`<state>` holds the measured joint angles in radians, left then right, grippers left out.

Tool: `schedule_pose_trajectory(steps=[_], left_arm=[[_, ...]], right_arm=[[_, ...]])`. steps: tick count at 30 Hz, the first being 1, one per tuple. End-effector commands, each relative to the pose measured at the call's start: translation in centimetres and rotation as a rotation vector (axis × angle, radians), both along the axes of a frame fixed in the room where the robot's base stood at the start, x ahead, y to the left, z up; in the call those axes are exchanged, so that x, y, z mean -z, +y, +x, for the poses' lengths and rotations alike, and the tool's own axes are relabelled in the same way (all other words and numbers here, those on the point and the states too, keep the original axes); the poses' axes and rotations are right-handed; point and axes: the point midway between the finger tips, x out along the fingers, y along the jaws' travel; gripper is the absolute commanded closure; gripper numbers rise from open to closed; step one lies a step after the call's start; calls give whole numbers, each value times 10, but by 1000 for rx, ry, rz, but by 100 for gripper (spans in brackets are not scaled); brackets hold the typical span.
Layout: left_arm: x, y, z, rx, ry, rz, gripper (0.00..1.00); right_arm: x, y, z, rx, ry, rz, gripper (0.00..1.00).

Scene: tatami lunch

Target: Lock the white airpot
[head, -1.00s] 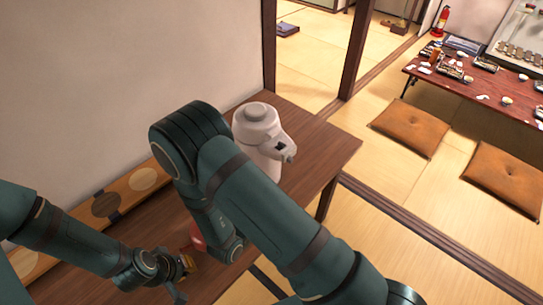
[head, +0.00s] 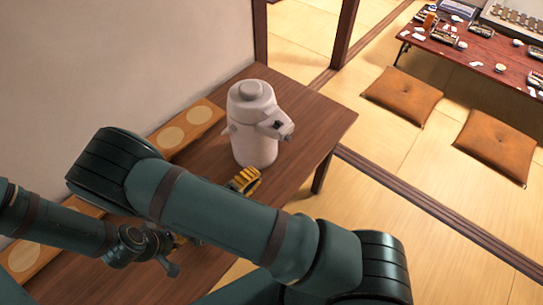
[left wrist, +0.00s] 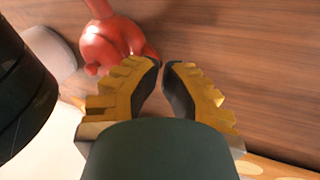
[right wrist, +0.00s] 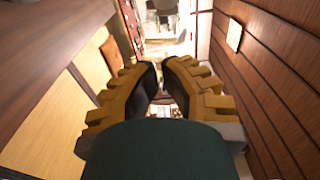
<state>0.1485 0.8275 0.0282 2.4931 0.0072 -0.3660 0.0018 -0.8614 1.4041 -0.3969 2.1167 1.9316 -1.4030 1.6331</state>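The white airpot (head: 252,135) stands upright on the brown side table in the head view, with its spout and dark button facing right. My right gripper (head: 244,180) is low in front of the airpot, apart from it as far as I can tell. In the right wrist view its fingertips (right wrist: 161,66) are nearly together with nothing between them. My left gripper is mostly hidden behind my right arm in the head view. In the left wrist view its fingertips (left wrist: 161,64) are nearly together and empty, close to a red rounded pot (left wrist: 112,45).
A wooden strip with pale discs (head: 187,130) lies along the wall on the side table (head: 325,115). Brown cushions (head: 403,95) and a low set table (head: 480,50) are on the tatami at right. My right arm covers much of the side table.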

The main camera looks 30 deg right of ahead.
Motion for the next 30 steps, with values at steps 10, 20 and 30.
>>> schedule_pose_trajectory(steps=[10, 20, 30], left_arm=[[-11, 1, 0, 0, 0, -2, 100], [-22, 1, -1, 1, -1, -4, 100], [-25, 1, -1, 1, -1, -4, 100]], right_arm=[[-1, -56, 20, 4, 2, -3, 100], [-1, -110, 39, 2, 2, -2, 100], [0, -127, 47, -1, 3, 0, 100]])
